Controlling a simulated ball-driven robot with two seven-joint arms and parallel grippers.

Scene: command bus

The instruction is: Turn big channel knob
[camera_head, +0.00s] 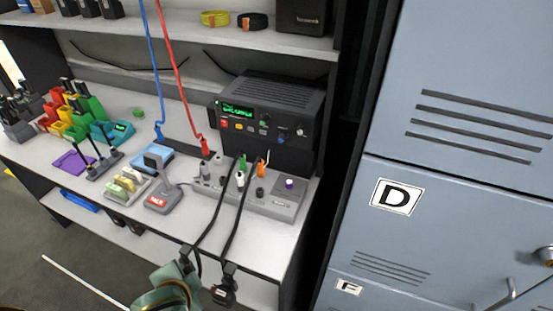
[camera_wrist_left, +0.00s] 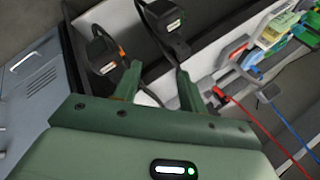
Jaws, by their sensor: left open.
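A black radio unit (camera_head: 268,115) with a lit green display stands on the shelf table in the head view. Its front carries several small buttons and round knobs, including a dark knob with a blue mark (camera_head: 282,135). I cannot tell for certain which is the big channel knob. My left gripper (camera_head: 172,288) is at the bottom of the head view, in front of and below the table edge, well away from the radio. In the left wrist view its green fingers (camera_wrist_left: 160,72) are apart, and I see nothing clearly held. My right gripper is not in view.
A grey panel (camera_head: 270,205) with plugs and knobs lies before the radio. A red cable (camera_head: 180,75) and a blue cable hang from above. Lockers (camera_head: 450,200) stand right.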

